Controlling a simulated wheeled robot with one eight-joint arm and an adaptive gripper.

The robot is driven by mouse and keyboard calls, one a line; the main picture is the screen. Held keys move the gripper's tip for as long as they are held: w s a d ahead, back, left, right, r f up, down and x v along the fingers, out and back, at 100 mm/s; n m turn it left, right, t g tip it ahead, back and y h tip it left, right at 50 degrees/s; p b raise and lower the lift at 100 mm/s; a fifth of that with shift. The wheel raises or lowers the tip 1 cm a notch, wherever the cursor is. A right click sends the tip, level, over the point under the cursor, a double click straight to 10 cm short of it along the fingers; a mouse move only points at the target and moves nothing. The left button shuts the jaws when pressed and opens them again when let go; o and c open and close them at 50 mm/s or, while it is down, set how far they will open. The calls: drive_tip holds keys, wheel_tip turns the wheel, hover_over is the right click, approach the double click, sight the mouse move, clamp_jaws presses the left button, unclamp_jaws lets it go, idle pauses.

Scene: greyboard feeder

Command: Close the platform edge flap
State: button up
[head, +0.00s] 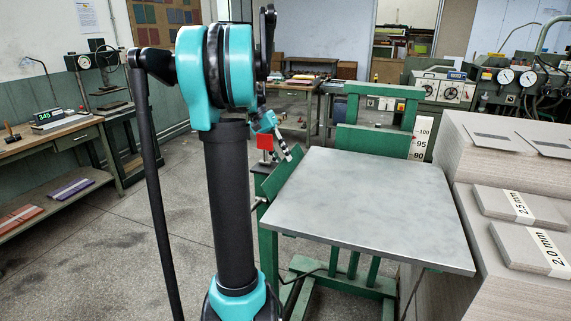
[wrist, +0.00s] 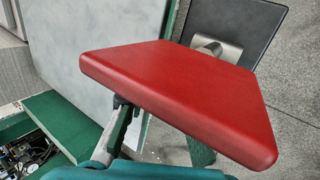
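The platform (head: 375,195) is a grey metal plate on a green frame. It fills the upper left of the wrist view (wrist: 115,45). The flap (head: 279,178) is a green panel at the platform's left edge, tilted at an angle to the plate. A dark panel (wrist: 252,22) at the top right of the wrist view may be the flap; I cannot tell for sure. My gripper (head: 286,149) is small and partly hidden, just above the flap and near the platform's left corner. Its fingertips are too small or covered to show whether they are open.
Stacked greyboard (head: 480,180) stands close on the platform's right. A workbench (head: 55,132) is at far left. Open floor (head: 110,240) lies left of the platform.

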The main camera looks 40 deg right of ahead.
sight(286, 162)
drive_tip(key=shift+x, duration=1.55)
clamp_jaws()
